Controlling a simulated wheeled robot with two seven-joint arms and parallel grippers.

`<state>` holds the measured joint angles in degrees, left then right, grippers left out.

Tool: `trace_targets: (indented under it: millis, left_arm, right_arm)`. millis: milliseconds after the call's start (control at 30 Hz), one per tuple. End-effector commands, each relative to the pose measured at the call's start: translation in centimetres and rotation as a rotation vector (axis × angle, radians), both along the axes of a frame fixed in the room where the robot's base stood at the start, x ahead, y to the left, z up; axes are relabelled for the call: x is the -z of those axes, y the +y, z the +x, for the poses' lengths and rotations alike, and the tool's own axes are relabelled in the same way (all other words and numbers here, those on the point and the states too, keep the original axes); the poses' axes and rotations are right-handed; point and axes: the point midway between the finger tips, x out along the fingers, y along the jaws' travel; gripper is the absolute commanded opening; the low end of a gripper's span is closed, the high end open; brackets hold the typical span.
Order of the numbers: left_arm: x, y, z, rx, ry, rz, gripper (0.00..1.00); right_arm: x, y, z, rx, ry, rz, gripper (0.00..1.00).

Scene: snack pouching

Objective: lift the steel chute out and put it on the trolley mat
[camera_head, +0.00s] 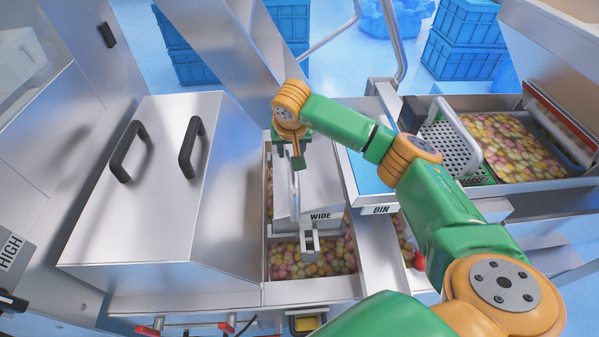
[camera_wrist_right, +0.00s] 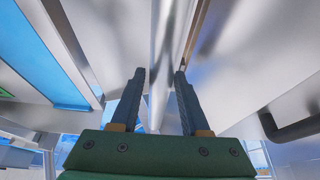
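The steel chute (camera_head: 318,193), with a label reading WIDE, sits in an opening over colourful round snacks. A pale upright bar, apparently its handle (camera_head: 294,195), stands at its left side. My right gripper (camera_head: 297,163) points down at the top of this bar. In the right wrist view, my right gripper (camera_wrist_right: 159,75) has its two fingers apart, with a shiny steel bar (camera_wrist_right: 162,45) showing between them; contact cannot be told. A blue mat (camera_head: 366,172) lies in a steel frame right of the chute, partly hidden by my right arm. My left gripper is out of view.
A large steel cover (camera_head: 150,180) with two black handles stands left of the chute. A perforated steel scoop-like part (camera_head: 452,143) rests beside a snack-filled tray (camera_head: 510,150) at right. A BIN label (camera_head: 381,210) marks the frame edge. Blue crates (camera_head: 462,45) stand behind.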

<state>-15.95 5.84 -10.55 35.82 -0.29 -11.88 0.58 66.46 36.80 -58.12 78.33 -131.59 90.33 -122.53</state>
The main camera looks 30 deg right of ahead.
Motion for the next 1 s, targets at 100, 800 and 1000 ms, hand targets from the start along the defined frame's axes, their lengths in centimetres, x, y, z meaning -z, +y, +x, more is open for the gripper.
trace_targets:
  millis: [100,800,1000]
  left_arm:
    - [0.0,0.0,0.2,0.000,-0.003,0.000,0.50]
    - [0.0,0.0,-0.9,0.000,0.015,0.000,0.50]
    - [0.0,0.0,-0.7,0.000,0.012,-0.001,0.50]
  right_arm:
    - [0.0,0.0,0.0,0.000,0.000,0.000,0.10]
    - [0.0,0.0,0.0,0.001,-0.001,0.001,0.00]
    - [0.0,0.0,0.0,0.001,-0.001,0.001,0.00]
